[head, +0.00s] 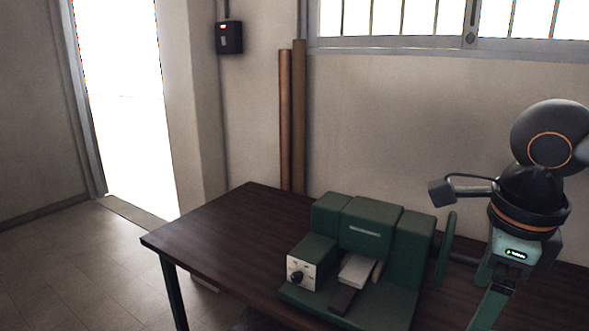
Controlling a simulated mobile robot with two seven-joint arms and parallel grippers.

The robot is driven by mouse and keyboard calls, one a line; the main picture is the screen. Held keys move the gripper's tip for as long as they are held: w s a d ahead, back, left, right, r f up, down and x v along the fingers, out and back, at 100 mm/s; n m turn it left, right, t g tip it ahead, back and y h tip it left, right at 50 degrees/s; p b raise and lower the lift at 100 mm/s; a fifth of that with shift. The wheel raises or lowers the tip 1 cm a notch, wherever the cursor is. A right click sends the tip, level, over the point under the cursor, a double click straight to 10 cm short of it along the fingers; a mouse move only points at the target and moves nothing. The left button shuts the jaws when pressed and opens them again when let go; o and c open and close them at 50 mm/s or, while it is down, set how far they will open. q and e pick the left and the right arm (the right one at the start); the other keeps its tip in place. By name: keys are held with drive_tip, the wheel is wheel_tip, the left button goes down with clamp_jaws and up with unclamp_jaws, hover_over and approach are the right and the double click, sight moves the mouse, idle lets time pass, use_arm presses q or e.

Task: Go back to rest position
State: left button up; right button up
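My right arm comes in at the right edge of the head view, dark grey with orange rings. Its gripper (498,290) points down over the right part of the dark wooden table (212,236), to the right of a green machine (370,224). A small green light shows on the gripper's body. The fingers are hard to make out against the green parts behind and run toward the bottom edge, so I cannot tell whether they are open or shut. I see no object held. My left gripper is out of view.
The green machine has a pale control panel with a black knob (297,277) and a light metal plate (357,269). The table's left part is bare. Two tall rolls (298,120) lean on the wall behind. A bright doorway (120,100) and open floor lie left.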

drive_tip(key=w+d+f+m+t+y, duration=0.4)
drive_tip(key=f+m+t+y, duration=0.15)
drive_tip(key=f+m, duration=0.35)
drive_tip(key=w+d+f+m+t+y, duration=0.3)
drive_tip(key=d+f+m+t+y, duration=0.25)
drive_tip(key=m, duration=0.55)
drive_tip(key=s+f+m+t+h, duration=0.1)
drive_tip(key=s+f+m+h, duration=0.15)
drive_tip(key=f+m, duration=0.5)
drive_tip(key=s+f+m+t+h, duration=0.1)
drive_tip(key=f+m+h, duration=0.4)
drive_tip(key=f, duration=0.4)
drive_tip(key=s+a+f+m+g, duration=0.5)
drive_tip(key=s+a+f+m, duration=0.8)
drive_tip(key=a+f, duration=0.2)
drive_tip(key=shift+s+a+f+g+h, duration=0.15)
drive_tip(key=shift+a+f+g+h, duration=0.1)
drive_tip(key=shift+f+g+h, duration=0.35)
drive_tip(key=shift+f+t+y, duration=0.1)
drive_tip(key=shift+t+y, duration=0.15)
drive_tip(key=shift+t, duration=0.05)
